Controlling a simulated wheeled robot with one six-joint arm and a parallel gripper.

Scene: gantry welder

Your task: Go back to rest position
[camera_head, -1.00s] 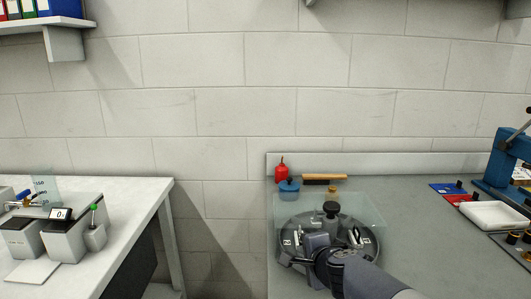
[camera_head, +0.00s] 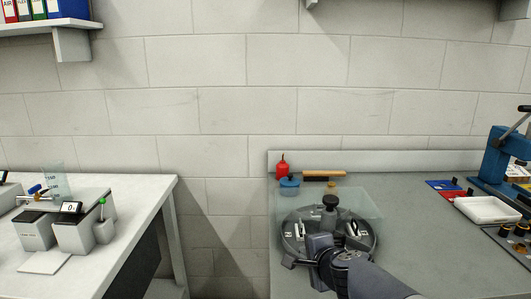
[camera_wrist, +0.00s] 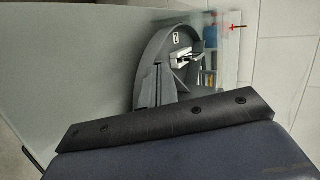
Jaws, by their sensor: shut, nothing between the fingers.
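My gripper (camera_head: 318,252) is at the lower middle of the head view, at the end of my dark grey arm. It is shut and empty. It is in front of and partly over a round dark fixture (camera_head: 290,228) on the grey bench, and hides part of it. Whether it touches the fixture I cannot tell. A black knob (camera_head: 331,202) stands at the fixture's far side. In the wrist view, part of the round fixture (camera_wrist: 160,42) with a white number mark shows beyond a dark bar.
A clear sheet (camera_head: 370,205) lies around the fixture. Behind it are a red bottle (camera_head: 282,167), a blue pot (camera_head: 289,184) and a brush (camera_head: 325,174). A white tray (camera_head: 488,210) and blue press (camera_head: 497,165) are at right. A gap separates the left white table (camera_head: 130,205).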

